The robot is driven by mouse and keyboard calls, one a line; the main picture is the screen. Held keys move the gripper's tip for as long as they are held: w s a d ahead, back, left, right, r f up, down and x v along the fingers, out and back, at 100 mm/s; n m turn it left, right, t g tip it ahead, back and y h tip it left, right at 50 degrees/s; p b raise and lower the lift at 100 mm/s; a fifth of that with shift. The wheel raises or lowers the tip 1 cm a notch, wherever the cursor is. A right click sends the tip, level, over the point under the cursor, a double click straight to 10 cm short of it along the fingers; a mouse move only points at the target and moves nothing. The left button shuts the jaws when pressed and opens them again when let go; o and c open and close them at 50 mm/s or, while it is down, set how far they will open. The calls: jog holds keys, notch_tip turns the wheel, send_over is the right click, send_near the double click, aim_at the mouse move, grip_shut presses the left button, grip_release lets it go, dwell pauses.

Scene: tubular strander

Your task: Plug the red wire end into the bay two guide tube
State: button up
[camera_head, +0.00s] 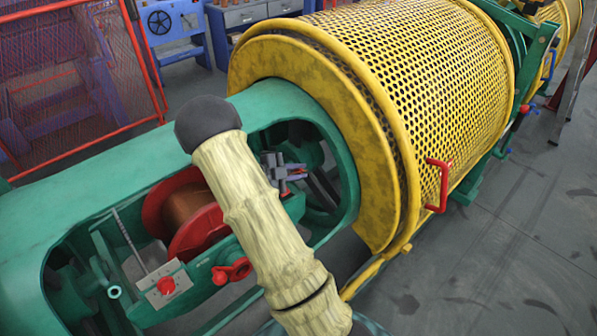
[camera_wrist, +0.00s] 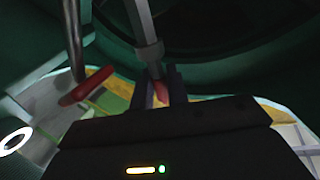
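In the wrist view the red wire end (camera_wrist: 161,91) shows as a small red piece between the two dark fingers of my gripper (camera_wrist: 162,84), which look closed on it. A grey tube (camera_wrist: 149,48), which looks like the guide tube, comes down from above and its lower end is right at the fingertips. I cannot tell whether the wire end touches it or is inside it. In the head view my beige-sleeved arm crosses the open bay of the green machine (camera_head: 283,98). Small grey parts with a bit of red (camera_head: 285,171) show beside it; their details are unclear.
A red spool of copper wire (camera_head: 190,209) sits in the bay, partly behind my arm. A panel with a red knob (camera_head: 166,286) and a red handle (camera_head: 231,270) are on the near side. The yellow perforated drum (camera_head: 425,75) stands to the right. A red lever (camera_wrist: 86,87) is left of my fingers.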

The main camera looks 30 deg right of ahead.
jog(key=o, duration=0.4)
jog(key=shift+s+r, duration=0.1)
